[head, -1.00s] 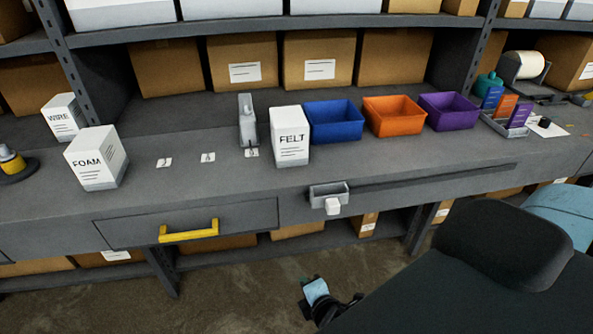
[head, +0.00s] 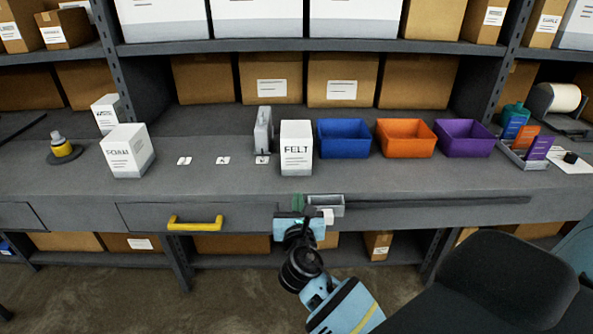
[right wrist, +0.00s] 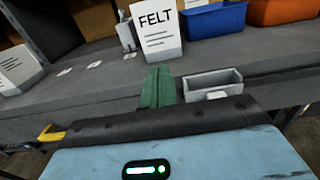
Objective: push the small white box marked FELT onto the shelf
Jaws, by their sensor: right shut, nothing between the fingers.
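The small white FELT box (head: 296,148) stands upright on the grey bench top, left of the blue bin. It also shows in the right wrist view (right wrist: 158,42), straight beyond the fingers. My right gripper (head: 308,211) is at the bench's front edge, in front of and below the box, apart from it. Its green fingers (right wrist: 158,86) are shut with nothing between them. A grey shelf (head: 210,47) with boxes on it runs above the back of the bench. My left gripper is not in view.
A small grey tray (head: 338,207) is fixed at the bench's front edge beside my right gripper. A grey upright holder (head: 263,129) is left of the box. Blue (head: 343,138), orange (head: 405,138) and purple (head: 464,138) bins stand to the right. A FOAM box (head: 127,151) is at left.

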